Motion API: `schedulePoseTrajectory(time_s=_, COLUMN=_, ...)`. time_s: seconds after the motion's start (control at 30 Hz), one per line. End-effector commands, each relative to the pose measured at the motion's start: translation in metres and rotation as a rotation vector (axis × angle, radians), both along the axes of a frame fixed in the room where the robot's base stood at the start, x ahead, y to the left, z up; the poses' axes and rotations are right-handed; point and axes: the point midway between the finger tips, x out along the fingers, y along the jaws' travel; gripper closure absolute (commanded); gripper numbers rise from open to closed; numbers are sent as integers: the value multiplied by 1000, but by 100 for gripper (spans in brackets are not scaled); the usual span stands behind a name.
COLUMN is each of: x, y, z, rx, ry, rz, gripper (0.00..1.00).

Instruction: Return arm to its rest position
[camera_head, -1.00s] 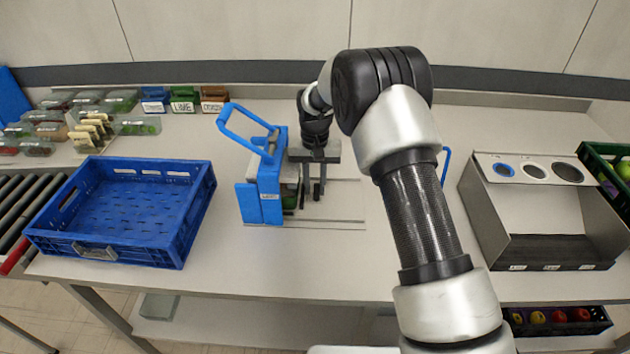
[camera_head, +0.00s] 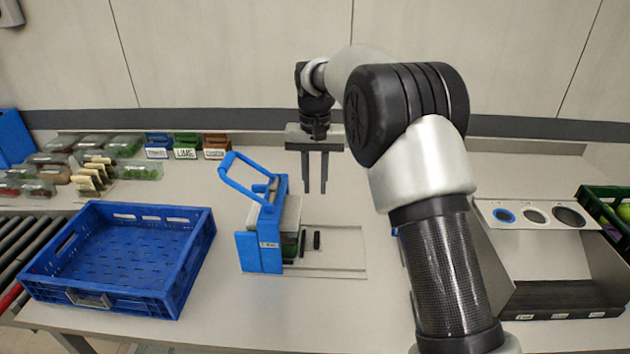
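My gripper (camera_head: 315,188) points down above the worktable, just right of and behind the blue lever device. Its two dark fingers are apart with nothing between them, so it is open and empty. My arm (camera_head: 430,190) reaches in from the lower right and hides part of the table. The blue device (camera_head: 260,240) has a raised handle and stands on a flat grey plate (camera_head: 335,255). Small dark and green pieces sit at its right side, partly hidden by the blue body.
An empty blue crate (camera_head: 190,265) stands at the left beside a roller conveyor (camera_head: 22,245). Packed clear boxes (camera_head: 125,147) and labelled small bins (camera_head: 186,146) line the back left. A grey sorter with round holes (camera_head: 535,214) and a green crate (camera_head: 592,200) are at the right.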

Motion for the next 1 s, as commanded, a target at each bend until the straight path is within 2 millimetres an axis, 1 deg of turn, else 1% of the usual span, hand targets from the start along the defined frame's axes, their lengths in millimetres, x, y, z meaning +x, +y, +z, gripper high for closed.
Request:
schedulePoseTrajectory(time_s=0.37, x=0, y=0, z=4, rx=0, ry=-1, rz=0, gripper=78)
schedulePoseTrajectory(time_s=0.47, x=-4, y=-6, z=15, rx=3, ry=-13, rz=-1, gripper=78)
schedulePoseTrajectory(time_s=0.57, x=-17, y=-20, z=44, rx=10, ry=-42, rz=-1, gripper=78)
schedulePoseTrajectory(time_s=0.67, x=-40, y=-42, z=81, rx=20, ry=-88, rz=-3, gripper=78)
schedulePoseTrajectory(time_s=0.7, x=-52, y=-51, z=95, rx=23, ry=-107, rz=-3, gripper=78)
schedulePoseTrajectory(time_s=0.77, x=-71, y=-65, z=114, rx=27, ry=-137, rz=-3, gripper=78)
schedulePoseTrajectory(time_s=0.8, x=-85, y=-74, z=125, rx=29, ry=-156, rz=-2, gripper=78)
schedulePoseTrajectory(time_s=0.87, x=-106, y=-87, z=141, rx=31, ry=-186, rz=-3, gripper=78)
schedulePoseTrajectory(time_s=0.9, x=-121, y=-95, z=149, rx=32, ry=-206, rz=-2, gripper=78)
schedulePoseTrajectory(time_s=0.97, x=-144, y=-107, z=160, rx=32, ry=-235, rz=-3, gripper=78)
schedulePoseTrajectory(time_s=1.0, x=-159, y=-115, z=165, rx=33, ry=-257, rz=-2, gripper=78)
